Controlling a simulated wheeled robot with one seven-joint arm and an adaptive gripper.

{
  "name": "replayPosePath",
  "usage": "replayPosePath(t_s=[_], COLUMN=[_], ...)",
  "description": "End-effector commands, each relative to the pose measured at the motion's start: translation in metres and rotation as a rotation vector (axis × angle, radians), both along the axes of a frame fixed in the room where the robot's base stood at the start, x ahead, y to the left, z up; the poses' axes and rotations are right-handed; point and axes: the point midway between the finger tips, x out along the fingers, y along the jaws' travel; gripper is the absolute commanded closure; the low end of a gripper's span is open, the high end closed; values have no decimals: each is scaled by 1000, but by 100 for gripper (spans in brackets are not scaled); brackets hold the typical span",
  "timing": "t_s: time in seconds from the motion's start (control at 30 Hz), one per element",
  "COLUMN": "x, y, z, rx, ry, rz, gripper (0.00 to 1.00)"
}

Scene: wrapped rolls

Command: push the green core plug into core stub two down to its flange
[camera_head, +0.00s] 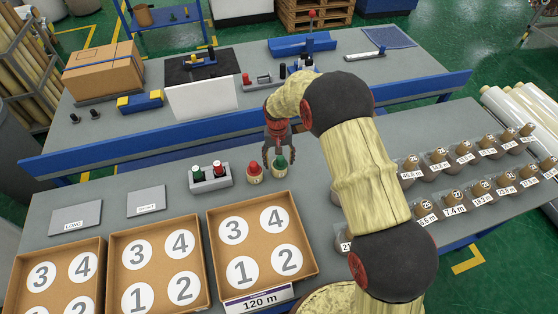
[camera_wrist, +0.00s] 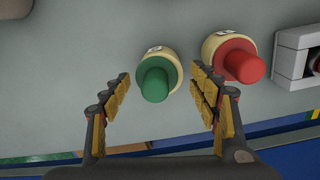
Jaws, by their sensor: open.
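The green core plug (camera_head: 281,161) stands upright in a short cream core stub (camera_head: 280,173) on the near table. The plug (camera_wrist: 155,84) also shows in the wrist view, its flange over the mouth of its stub (camera_wrist: 166,54). Whether a gap remains under the flange is not clear. The stub's label is too small to read. My gripper (camera_head: 280,150) is open above the green plug, a finger on either side. In the wrist view my gripper's fingers (camera_wrist: 162,84) stand apart from the plug, with nothing held.
A red plug (camera_head: 253,168) stands in a second stub close to the left, near one finger in the wrist view (camera_wrist: 240,61). A numbered carton (camera_head: 311,247) lies in front. Wrapped rolls fill the right.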

Motion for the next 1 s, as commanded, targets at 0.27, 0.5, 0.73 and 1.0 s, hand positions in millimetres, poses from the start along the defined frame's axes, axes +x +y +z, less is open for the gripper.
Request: replayPosePath(t_s=[0.27,0.5,0.73,1.0], x=[1,1,1,1], y=[2,3,3,3], z=[47,92,114,117], rx=[1,1,0,0], ry=[-4,-4,0,0], rz=[0,0,0,0], gripper=[39,39,39,39])
